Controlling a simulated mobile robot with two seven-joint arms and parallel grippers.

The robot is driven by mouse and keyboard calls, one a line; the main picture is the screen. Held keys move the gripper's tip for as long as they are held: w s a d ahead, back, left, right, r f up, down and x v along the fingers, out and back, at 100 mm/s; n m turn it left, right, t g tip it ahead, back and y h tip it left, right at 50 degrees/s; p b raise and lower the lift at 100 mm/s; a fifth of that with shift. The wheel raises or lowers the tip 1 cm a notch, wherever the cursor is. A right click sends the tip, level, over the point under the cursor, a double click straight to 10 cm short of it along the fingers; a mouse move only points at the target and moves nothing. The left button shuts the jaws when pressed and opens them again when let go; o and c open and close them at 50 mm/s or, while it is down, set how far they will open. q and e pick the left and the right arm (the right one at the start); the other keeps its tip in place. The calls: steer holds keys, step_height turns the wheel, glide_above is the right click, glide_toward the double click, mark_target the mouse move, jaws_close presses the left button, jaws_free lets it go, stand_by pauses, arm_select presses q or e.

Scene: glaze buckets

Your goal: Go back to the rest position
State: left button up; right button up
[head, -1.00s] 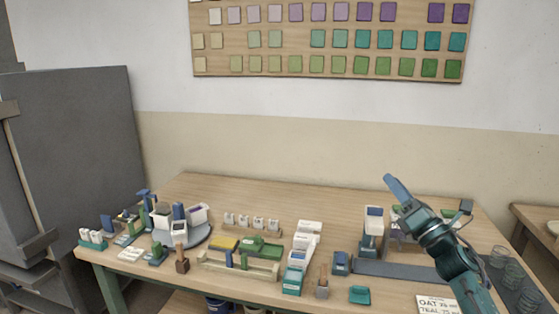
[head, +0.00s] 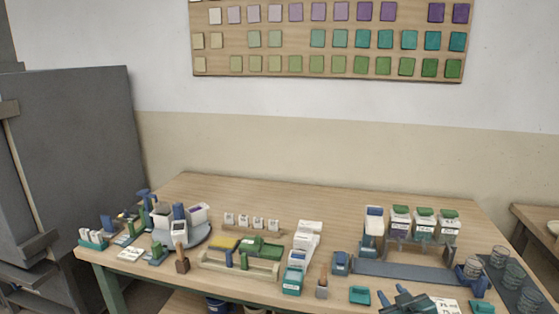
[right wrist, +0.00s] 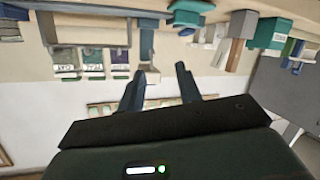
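My right gripper (head: 406,300) is low at the bottom edge of the head view, in front of the worktable's front edge, partly cut off. In the right wrist view its two fingers (right wrist: 162,70) stand apart with nothing between them, so it is open and empty. That view is turned upside down. My left gripper is not in view.
The wooden table (head: 330,202) is clear along its back. Scales (head: 179,230), brush holders and small boxes (head: 303,243) crowd its left and middle. Clear glasses (head: 514,273) stand on a dark mat at right. A grey cabinet (head: 75,160) stands left.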

steer(key=s+a+f+g+y, duration=0.1)
steer(key=s+a+f, duration=0.2)
steer(key=s, duration=0.6)
steer(key=s+a+f+g+y, duration=0.1)
steer(key=s+a+f, duration=0.3)
steer(key=s, duration=0.6)
steer(key=s+a+f+g, duration=0.2)
steer(key=s+a+f, duration=0.2)
steer(key=s, duration=0.6)
steer(key=shift+a+m+y, duration=0.4)
steer(key=shift+a, duration=0.45)
